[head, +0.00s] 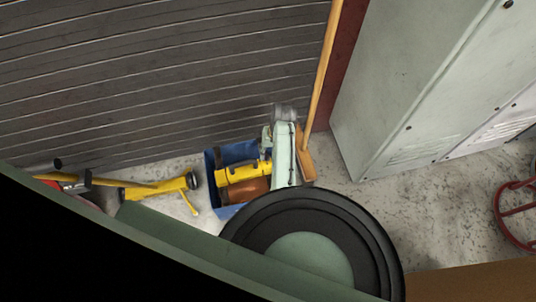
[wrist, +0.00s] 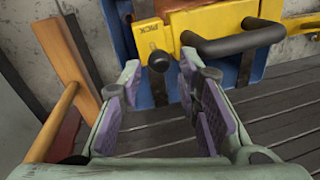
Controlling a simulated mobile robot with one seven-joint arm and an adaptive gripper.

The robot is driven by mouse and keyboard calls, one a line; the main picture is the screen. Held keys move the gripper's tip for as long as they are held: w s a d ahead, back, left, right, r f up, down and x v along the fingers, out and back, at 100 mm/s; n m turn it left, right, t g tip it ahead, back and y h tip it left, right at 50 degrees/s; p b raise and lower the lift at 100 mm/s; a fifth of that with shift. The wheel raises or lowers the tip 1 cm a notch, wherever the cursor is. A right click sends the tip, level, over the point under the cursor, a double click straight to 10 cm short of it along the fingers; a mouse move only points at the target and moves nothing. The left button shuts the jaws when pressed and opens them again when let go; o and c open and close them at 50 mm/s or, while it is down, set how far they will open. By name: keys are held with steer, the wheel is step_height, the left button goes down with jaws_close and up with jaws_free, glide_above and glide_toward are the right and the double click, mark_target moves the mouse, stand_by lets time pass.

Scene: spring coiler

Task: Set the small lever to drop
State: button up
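A yellow machine part (head: 243,172) sits on a blue frame (head: 212,170) low against the slatted wall. In the wrist view the yellow housing (wrist: 180,35) is at the top, with a plate marked "PICK" (wrist: 152,30). A small lever with a round black knob (wrist: 159,61) sticks out just below that plate. A thicker black bar handle (wrist: 235,42) is to its right. My gripper (wrist: 158,80) is open, its purple-padded fingers spread to either side below the knob. The knob appears between and just beyond the fingertips; contact cannot be seen. In the head view my arm hides part of the machine.
A wooden broom (head: 318,80) leans right beside the machine and also shows at the left of the wrist view (wrist: 70,60). Pale lockers (head: 400,90) stand at right. Yellow equipment (head: 165,187) lies on the floor at left. A red wheel (head: 505,215) is at far right.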

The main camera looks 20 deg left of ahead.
steer(key=shift+s+a+f, duration=0.1)
steer(key=shift+a+f, duration=0.05)
steer(key=shift+f, duration=0.6)
steer(key=shift+a+f, duration=0.1)
steer(key=shift+f, duration=0.6)
steer(key=shift+c, duration=0.2)
jaws_close()
